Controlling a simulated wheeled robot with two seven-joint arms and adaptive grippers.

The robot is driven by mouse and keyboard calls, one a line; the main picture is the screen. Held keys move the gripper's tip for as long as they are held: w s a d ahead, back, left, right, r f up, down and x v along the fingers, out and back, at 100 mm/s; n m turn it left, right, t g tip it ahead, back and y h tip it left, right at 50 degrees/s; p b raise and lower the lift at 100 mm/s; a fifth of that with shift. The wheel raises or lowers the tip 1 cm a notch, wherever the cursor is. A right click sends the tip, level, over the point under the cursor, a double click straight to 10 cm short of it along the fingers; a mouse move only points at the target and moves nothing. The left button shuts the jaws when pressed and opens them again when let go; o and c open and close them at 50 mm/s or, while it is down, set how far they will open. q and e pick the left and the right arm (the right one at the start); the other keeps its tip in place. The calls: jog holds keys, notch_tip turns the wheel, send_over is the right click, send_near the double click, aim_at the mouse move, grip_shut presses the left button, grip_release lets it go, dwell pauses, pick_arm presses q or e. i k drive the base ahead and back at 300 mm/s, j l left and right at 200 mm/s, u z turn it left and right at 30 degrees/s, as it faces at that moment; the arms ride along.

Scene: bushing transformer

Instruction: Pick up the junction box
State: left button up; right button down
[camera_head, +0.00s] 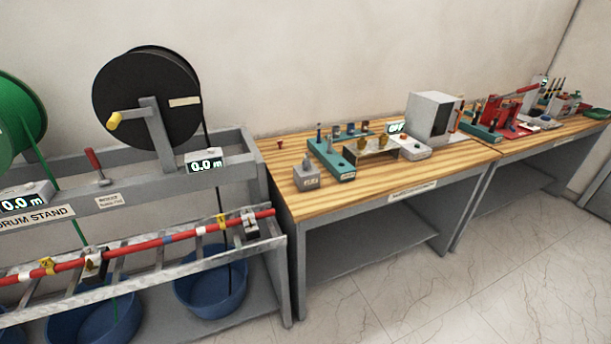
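I cannot tell for certain which thing is the junction box. A large light-grey box (424,117) with a dark front face stands upright toward the back right of the wooden workbench (408,181). A small grey block (307,177) with a label and a knob on top sits near the bench's front left corner; its label is too small to read. Neither of my grippers shows in the head view, so nothing is seen held.
A drum stand (130,198) with a black reel (148,98) and a green reel (20,120) is at left. Blue tubs (211,292) sit below it. The tiled floor (440,300) in front is clear.

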aim_at(306, 178)
jog(key=i+l+u, duration=0.3)
jog(key=l, duration=0.3)
jog(key=i+l+u, duration=0.15)
jog(key=l, duration=0.2)
jog(key=i+l+u, duration=0.3)
jog(key=l, duration=0.4)
